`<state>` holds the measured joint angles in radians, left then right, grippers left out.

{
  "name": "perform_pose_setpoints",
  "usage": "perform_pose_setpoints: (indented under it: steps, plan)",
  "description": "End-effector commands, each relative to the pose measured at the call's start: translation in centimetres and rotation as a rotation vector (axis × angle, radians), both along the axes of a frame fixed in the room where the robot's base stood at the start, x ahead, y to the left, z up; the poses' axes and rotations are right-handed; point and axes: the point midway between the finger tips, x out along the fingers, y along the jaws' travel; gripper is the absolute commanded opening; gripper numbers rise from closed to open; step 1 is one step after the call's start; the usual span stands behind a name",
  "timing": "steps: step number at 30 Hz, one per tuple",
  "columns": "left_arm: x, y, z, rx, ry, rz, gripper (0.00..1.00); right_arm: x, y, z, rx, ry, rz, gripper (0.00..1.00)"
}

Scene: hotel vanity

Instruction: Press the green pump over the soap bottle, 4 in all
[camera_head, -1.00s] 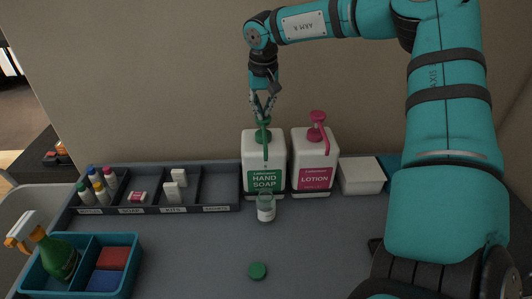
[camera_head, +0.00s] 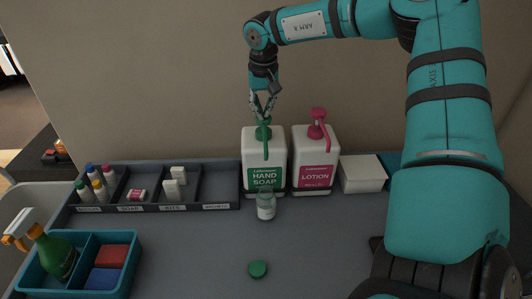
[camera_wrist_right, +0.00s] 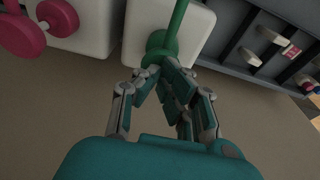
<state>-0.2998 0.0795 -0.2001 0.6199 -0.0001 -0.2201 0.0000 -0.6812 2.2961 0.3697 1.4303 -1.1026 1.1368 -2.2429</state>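The white soap bottle (camera_head: 252,148) with a green HAND SOAP label stands against the wall. Its green pump (camera_head: 265,131) has a spout pointing to the front. My right gripper (camera_head: 263,116) points down at the top of the pump. In the right wrist view its fingertips (camera_wrist_right: 163,68) come together at the green pump head (camera_wrist_right: 161,45); they look shut and touching it, not around it. How far the pump is pressed is hard to tell. A small clear cup (camera_head: 266,206) with a pale label or content stands under the spout. My left gripper is not in view.
A white lotion bottle (camera_head: 310,148) with a pink pump stands close on the right, then a white box (camera_head: 362,174). A dark divided tray (camera_head: 222,186) is on the left. A teal caddy (camera_head: 134,250) is front left.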

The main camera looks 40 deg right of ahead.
Motion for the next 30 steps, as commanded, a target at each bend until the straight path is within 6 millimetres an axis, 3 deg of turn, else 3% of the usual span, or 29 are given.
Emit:
perform_pose_setpoints:
  steps: [15,30]
  plan:
    - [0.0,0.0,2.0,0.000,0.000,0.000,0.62,0.0,0.0,3.2,0.000,0.000,-0.001,0.00]
    - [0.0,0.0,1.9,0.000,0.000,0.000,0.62,0.0,0.0,3.3,0.000,-0.001,0.000,0.00]
